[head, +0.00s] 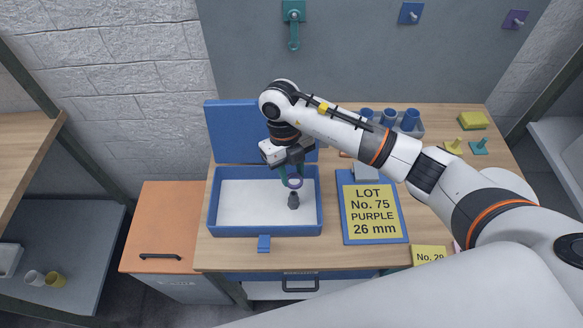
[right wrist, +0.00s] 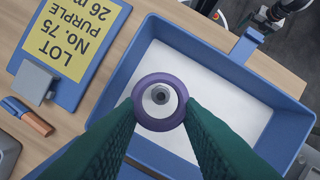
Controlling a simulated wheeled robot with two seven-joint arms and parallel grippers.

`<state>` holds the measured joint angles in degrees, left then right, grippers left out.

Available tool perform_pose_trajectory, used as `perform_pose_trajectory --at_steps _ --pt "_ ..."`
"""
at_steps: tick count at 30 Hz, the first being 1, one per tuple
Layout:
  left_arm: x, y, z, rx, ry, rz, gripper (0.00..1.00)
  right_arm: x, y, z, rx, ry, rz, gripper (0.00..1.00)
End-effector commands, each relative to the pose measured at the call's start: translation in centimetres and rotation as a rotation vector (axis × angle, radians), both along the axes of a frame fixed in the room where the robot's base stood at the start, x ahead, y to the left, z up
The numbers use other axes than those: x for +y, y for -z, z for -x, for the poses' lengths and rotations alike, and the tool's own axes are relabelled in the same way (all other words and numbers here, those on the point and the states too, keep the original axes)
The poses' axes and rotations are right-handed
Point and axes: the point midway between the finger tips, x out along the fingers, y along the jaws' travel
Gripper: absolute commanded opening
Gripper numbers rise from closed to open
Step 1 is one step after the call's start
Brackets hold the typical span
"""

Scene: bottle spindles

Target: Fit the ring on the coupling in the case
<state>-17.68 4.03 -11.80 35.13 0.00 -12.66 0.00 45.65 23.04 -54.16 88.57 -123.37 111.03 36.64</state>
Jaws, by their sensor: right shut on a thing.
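The blue case (head: 214,205) stands open on the wooden table, with its lid up at the back and a white inner floor. A dark grey coupling (head: 293,202) stands upright on that floor, right of the case's middle. My right gripper (head: 291,178) reaches down over the case and is shut on a purple ring (head: 295,188). In the right wrist view the ring (right wrist: 160,126) sits between the green fingertips, and the coupling's round top (right wrist: 161,96) shows through its hole. The ring appears held above the coupling; the exact gap is unclear.
A blue-edged sign (head: 373,207) reading "LOT No. 75 PURPLE 26 mm" lies right of the case. Several blue cups (head: 410,120) stand in a grey rack behind. Yellow and teal pieces (head: 478,146) lie at the right. The case's latch (head: 264,243) is at its front.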

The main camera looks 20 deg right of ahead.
Motion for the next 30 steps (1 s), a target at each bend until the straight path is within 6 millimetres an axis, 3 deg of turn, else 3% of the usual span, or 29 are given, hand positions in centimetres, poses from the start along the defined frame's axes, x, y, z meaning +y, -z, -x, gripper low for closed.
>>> perform_pose_trajectory --at_steps 10,30 --pt "0.9 1.9 -1.6 -0.025 -0.003 -0.011 1.0 0.0 2.8 0.0 0.0 -0.002 0.0 0.07" --pt "0.9 4.9 -1.1 -0.017 -0.003 -0.01 1.0 0.0 6.9 0.0 -0.001 0.0 0.001 0.07"
